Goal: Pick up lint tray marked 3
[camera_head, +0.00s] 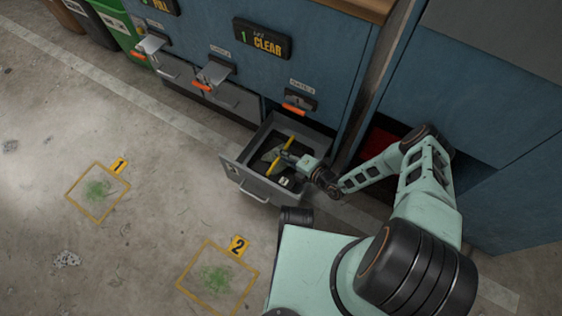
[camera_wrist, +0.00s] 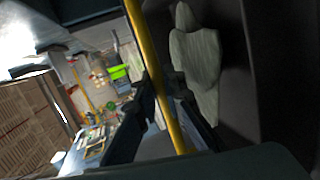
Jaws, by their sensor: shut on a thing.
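The lint tray (camera_head: 262,163) is a dark tray with a yellow bar (camera_head: 271,166) across it, inside an open grey drawer (camera_head: 239,173). A small pale tag (camera_head: 284,182) shows near it; its mark is too small to read. My gripper (camera_head: 282,157) reaches into the drawer from the right and is shut on the yellow bar. In the wrist view the yellow bar (camera_wrist: 151,65) passes between the dark fingers (camera_wrist: 172,115). A pale grey lint-like pad (camera_wrist: 195,60) lies against a dark surface (camera_wrist: 240,80) beside the bar. The tray still sits within the drawer walls.
Floor squares with yellow markers 1 (camera_head: 119,165) and 2 (camera_head: 238,246) lie left and in front. A green bin (camera_head: 118,26) stands far left. Open floor lies left.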

